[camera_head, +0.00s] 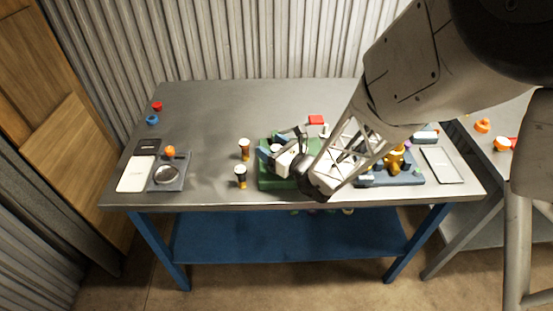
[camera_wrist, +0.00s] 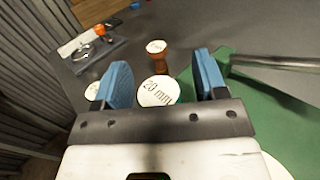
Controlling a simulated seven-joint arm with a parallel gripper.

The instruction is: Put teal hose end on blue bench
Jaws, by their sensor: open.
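The blue bench has a grey top (camera_head: 220,105), blue legs and a blue lower shelf (camera_head: 290,238). My gripper (camera_head: 277,149) is low over the green base (camera_head: 268,184) on the bench top. In the wrist view its two blue finger pads (camera_wrist: 160,84) are apart. A white round top marked "20 mm" (camera_wrist: 156,92) shows between and just beyond them; I cannot tell whether it touches the pads. Nothing is clearly held.
Two small amber, white-topped cylinders (camera_head: 244,149) (camera_head: 240,176) stand left of the green base. A grey bar (camera_wrist: 275,63) crosses above it. A dark tray (camera_head: 408,180) with orange pieces stands right.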

